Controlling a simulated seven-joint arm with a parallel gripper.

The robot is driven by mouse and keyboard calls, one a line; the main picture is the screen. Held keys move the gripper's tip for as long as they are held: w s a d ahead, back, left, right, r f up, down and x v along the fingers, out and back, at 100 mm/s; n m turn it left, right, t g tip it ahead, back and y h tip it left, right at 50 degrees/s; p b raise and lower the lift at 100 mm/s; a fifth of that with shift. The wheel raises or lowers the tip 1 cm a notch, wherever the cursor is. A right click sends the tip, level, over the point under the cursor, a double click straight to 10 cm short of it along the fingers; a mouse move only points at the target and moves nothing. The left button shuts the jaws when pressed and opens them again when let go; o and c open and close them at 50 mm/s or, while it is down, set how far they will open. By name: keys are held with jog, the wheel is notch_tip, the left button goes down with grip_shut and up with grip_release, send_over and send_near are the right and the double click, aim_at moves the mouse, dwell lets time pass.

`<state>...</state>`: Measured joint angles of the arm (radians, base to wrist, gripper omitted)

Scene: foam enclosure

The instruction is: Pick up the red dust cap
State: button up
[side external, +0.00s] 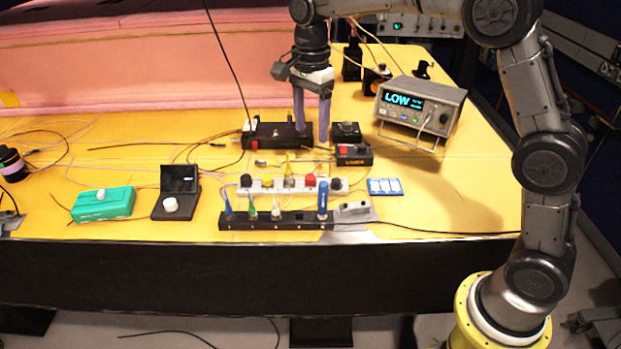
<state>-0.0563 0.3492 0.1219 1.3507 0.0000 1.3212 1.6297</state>
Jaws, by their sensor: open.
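A small red cap (310,180), which looks like the red dust cap, sits on a white strip (267,187) in the middle of the table. A yellow cap and black caps share the strip. My gripper (311,132) points down with its two bluish fingers apart and nothing visible between them. It is farther back than the red cap, at the right end of a black box (270,141). I cannot tell whether the fingertips touch the box. A second red piece (342,149) sits on a small black block (354,160) to the right.
A black rack (290,226) with blue and green upright tools lies in front of the strip. A meter reading LOW (420,105) stands at the back right. A green box (103,204) and a black device (177,192) are at left.

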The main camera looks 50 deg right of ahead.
send_over(310, 177)
jog(key=f, duration=0.4)
jog(key=d+f, duration=0.1)
jog(key=f, duration=0.1)
jog(key=shift+w, duration=0.25)
jog(key=shift+s+a+f, duration=0.15)
jog(key=shift+a+f, duration=0.05)
jog(key=shift+f, duration=1.15)
jog(key=shift+s+a+f, duration=0.1)
jog(key=shift+a+f, duration=0.1)
jog(key=shift+f, duration=1.15)
grip_shut()
